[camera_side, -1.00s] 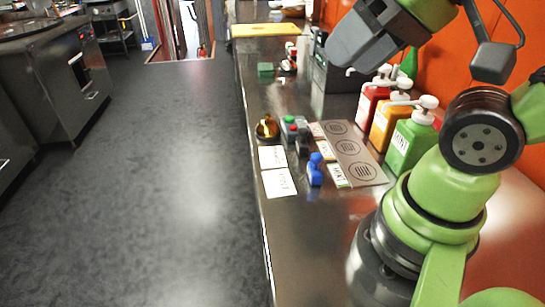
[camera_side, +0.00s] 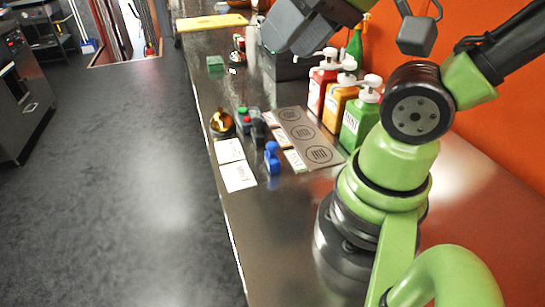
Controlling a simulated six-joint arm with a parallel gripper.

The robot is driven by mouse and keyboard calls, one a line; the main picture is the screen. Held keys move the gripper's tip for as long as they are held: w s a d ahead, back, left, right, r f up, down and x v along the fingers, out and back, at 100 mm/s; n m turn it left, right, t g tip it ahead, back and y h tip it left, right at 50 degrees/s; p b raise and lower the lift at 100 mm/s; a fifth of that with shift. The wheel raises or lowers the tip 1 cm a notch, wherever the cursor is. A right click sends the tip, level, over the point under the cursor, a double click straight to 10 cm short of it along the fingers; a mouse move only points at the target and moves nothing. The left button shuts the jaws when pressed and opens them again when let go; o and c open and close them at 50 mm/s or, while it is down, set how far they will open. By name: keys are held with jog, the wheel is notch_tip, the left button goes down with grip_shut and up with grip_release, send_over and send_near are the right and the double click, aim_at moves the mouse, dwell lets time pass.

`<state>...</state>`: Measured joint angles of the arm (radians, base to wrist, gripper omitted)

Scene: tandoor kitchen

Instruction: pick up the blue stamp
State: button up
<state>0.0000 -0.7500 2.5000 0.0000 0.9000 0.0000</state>
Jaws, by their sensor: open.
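The blue stamp (camera_side: 272,158) stands upright on the steel counter, beside the lower end of a grey plate with round printed marks (camera_side: 303,136). My gripper (camera_side: 290,28) is a dark grey block at the top of the view, well above and behind the stamp in the picture. It is open and apart from the stamp. Its fingertips are hard to make out at this angle, and I see nothing held in it.
White cards (camera_side: 237,176) lie left of the stamp. A brass-coloured object (camera_side: 222,122) and a green-topped stamp (camera_side: 243,113) stand behind it. Red, orange and green pump bottles (camera_side: 361,115) stand to the right. The counter in front of the stamp is clear.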

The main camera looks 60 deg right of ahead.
jog(key=shift+o, duration=0.9)
jog(key=m+g+h, duration=0.1)
jog(key=m+g, duration=0.4)
jog(key=g, duration=0.3)
send_over(272, 143)
jog(key=w, duration=0.1)
notch_tip(272, 143, down, 17)
jog(key=f, duration=0.5)
jog(key=shift+s+d+f, duration=0.1)
jog(key=shift+d+f, duration=0.1)
jog(key=shift+d, duration=0.05)
jog(key=shift+s+a+f, duration=0.1)
jog(key=shift+s+f, duration=0.05)
jog(key=shift+f, duration=0.9)
jog(key=shift+s+a+f, duration=0.1)
jog(key=shift+s+f, duration=0.05)
jog(key=shift+f, duration=0.85)
jog(key=shift+s+a+f, duration=0.1)
jog(key=shift+s+f, duration=0.05)
jog(key=shift+f, duration=0.9)
